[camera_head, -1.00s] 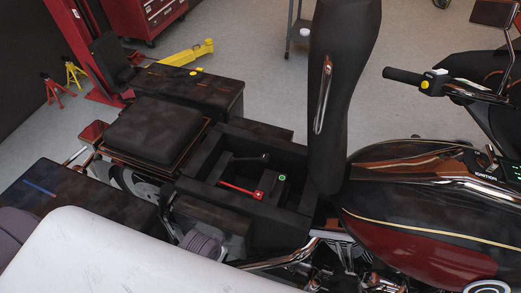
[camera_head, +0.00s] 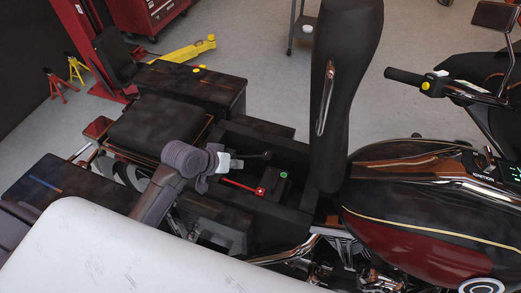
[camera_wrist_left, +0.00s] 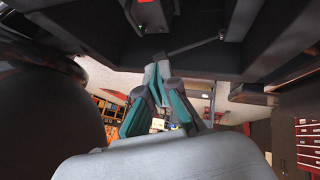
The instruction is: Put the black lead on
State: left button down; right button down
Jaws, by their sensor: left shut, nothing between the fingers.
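The black lead (camera_head: 253,155) lies in the open compartment under the raised seat, its dark end toward the right. The red lead (camera_head: 240,186) runs below it to the battery (camera_head: 274,180), which has a green dot on top. My left gripper (camera_head: 224,163) is over the left side of the compartment, close to the left part of the black lead. In the left wrist view the gripper (camera_wrist_left: 158,68) has its teal-lined fingers together and empty, and the dark lead (camera_wrist_left: 195,44) lies just past the fingertips. I cannot tell if they touch. My right gripper is not in view.
The raised seat (camera_head: 346,80) stands upright right of the compartment. The tank (camera_head: 420,200) lies farther right. The rear pad (camera_head: 160,130) and a side case (camera_head: 205,88) lie left and behind. Compartment walls surround the leads closely.

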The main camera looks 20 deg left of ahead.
pick_arm(q)
jog(key=w+a+r+n+t, duration=0.1)
jog(key=w+a+r+n, duration=0.1)
jog(key=w, duration=0.4)
send_over(266, 152)
jog(key=s+a, duration=0.2)
jog(key=a, duration=0.1)
notch_tip(266, 152, down, 6)
jog(key=shift+h, duration=0.4)
jog(key=shift+d+f, duration=0.3)
jog(key=shift+f, duration=0.3)
jog(key=shift+d+f, duration=0.25)
jog(key=shift+f, duration=0.4)
jog(key=shift+d+f, duration=0.3)
jog(key=shift+f, duration=0.3)
jog(key=shift+d+f+m, duration=0.1)
jog(key=shift+m, duration=0.2)
